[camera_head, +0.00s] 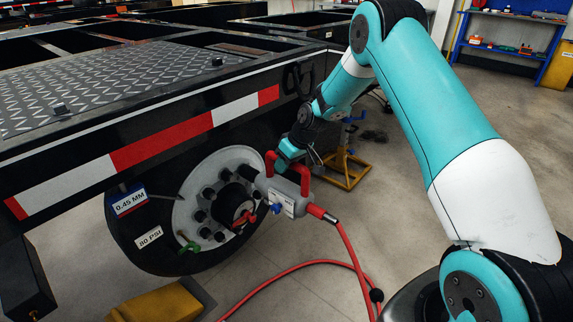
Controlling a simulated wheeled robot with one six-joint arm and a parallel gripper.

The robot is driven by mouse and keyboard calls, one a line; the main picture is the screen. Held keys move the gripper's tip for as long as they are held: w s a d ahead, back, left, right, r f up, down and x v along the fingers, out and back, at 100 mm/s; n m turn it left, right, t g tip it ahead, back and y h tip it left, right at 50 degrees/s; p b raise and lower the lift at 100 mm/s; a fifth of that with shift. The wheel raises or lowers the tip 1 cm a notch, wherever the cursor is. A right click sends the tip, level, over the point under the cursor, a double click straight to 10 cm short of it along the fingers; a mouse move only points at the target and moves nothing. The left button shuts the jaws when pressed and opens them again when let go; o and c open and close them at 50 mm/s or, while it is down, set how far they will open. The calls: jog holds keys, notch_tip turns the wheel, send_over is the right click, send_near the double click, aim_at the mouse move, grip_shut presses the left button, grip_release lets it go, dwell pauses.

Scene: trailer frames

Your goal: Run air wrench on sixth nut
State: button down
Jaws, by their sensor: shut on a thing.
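My gripper (290,155) is at the end of my teal and white arm, shut on the red handle (304,178) of the air wrench (284,194). The wrench has a grey body and a red hose fitting. Its nose points left toward the upper right part of the white wheel hub (186,216). The socket end and the nut at it are hidden or too small to tell apart. Several dark nuts (201,216) show around the hub ring. A green piece (188,243) sits at the lower left of the ring, and a red piece (243,219) is near the hub centre.
The red hose (349,246) runs from the wrench down to the floor. A yellow block (165,303) lies below the tyre (140,240). The trailer frame (140,150) with red and white tape overhangs the wheel. A yellow-based stand (345,168) is behind.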

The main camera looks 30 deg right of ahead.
aim_at(301, 171)
jog(key=shift+w+a+r, duration=0.1)
jog(key=shift+w+a, duration=0.1)
jog(key=shift+w, duration=0.25)
jog(key=shift+w+a+r, duration=0.1)
jog(key=shift+w+a, duration=0.1)
jog(key=shift+w, duration=0.25)
dwell(1.4)
jog(key=shift+s, duration=0.15)
jog(key=shift+s+d+f+p, duration=0.1)
jog(key=shift+s+d+p, duration=0.3)
jog(key=shift+s, duration=0.75)
jog(key=shift+s+d+r+p, duration=0.1)
jog(key=shift+s+d+p, duration=0.15)
jog(key=shift+s+d, duration=0.6)
jog(key=shift+s+d+f+p, duration=0.1)
jog(key=shift+s+d+p, duration=0.2)
jog(key=shift+s, duration=1.1)
